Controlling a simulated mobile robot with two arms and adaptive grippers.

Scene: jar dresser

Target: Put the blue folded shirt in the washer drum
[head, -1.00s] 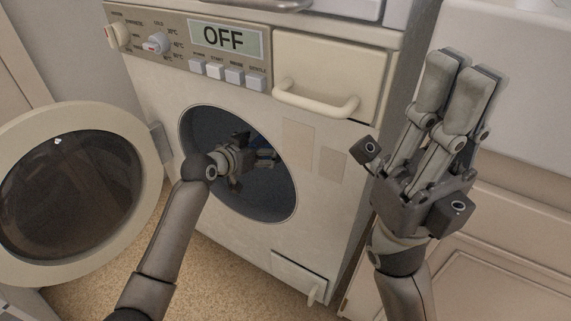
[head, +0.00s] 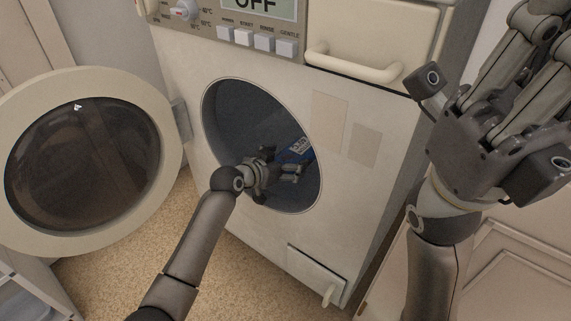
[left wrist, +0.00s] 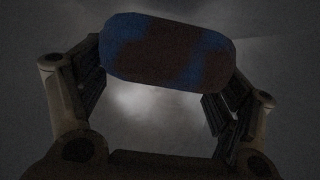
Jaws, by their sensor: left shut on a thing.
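The blue shirt (head: 297,150) is inside the washer drum (head: 240,115), partly hidden by my left gripper. My left gripper (head: 292,168) has reached through the round opening and is shut on the shirt. In the left wrist view the shirt (left wrist: 168,50) is a rounded blue and dark reddish-brown bundle between the two fingers (left wrist: 160,80) of my left gripper. The drum around it is dim and grey. My right gripper (head: 540,45) is outside, at the upper right, with its fingers partly cut off by the frame edge.
The round washer door (head: 20,200) stands open to the left. The washer front (head: 345,205) has a drawer handle (head: 350,68) above and a small hatch (head: 315,272) below. A cabinet (head: 510,270) stands to the right. The tan floor (head: 120,285) is clear.

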